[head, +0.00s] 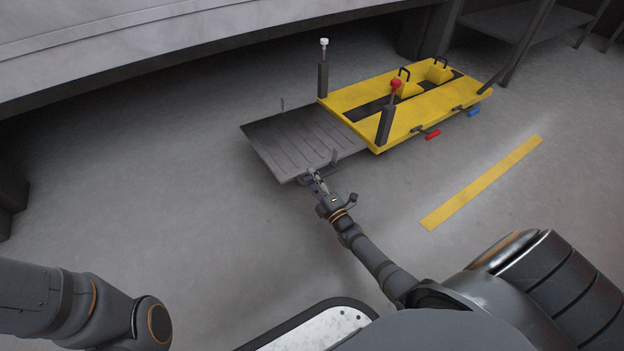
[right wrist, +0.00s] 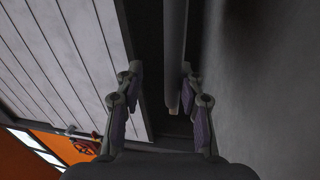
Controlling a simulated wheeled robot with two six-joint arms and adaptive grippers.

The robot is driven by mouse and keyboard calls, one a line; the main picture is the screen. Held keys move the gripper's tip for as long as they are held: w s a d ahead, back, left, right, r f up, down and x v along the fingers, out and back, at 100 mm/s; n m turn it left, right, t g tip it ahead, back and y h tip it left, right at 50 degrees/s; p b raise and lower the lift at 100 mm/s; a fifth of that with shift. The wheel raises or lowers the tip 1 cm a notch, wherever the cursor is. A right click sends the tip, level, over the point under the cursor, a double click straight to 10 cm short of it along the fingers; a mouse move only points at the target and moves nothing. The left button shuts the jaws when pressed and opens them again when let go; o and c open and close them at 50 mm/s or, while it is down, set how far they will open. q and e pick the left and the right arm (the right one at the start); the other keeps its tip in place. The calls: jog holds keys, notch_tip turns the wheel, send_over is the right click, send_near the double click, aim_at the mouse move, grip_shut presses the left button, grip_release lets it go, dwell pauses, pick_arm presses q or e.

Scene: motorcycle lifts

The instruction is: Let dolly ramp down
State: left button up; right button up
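The yellow dolly (head: 430,108) stands on the floor with its grey ribbed ramp (head: 285,140) extending from its left end. The ramp lies roughly flat; I cannot tell whether its outer edge touches the floor. A short upright peg (head: 334,157) stands at the ramp's near edge. My right gripper (head: 316,180) is at that near edge. In the right wrist view its fingers (right wrist: 163,95) are apart, with a dark bar (right wrist: 175,60) reaching between the tips and no clear grip on it. The ramp's ribbed surface (right wrist: 70,50) is left of the fingers. My left gripper is out of view.
A red-topped post (head: 387,115) and a white-topped post (head: 323,72) rise from the dolly's ramp end. Red (head: 433,134) and blue (head: 474,113) pedals stick out from its near side. A large grey lift platform (head: 150,45) hangs behind. The floor left of the ramp is clear.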

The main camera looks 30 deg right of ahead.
jog(key=shift+w+r, duration=0.1)
jog(key=shift+r, duration=0.1)
jog(key=shift+s, duration=0.2)
jog(key=s+f, duration=0.2)
jog(key=s, duration=0.9)
jog(key=shift+s+d+f, duration=0.25)
jog(key=shift+d+f, duration=0.05)
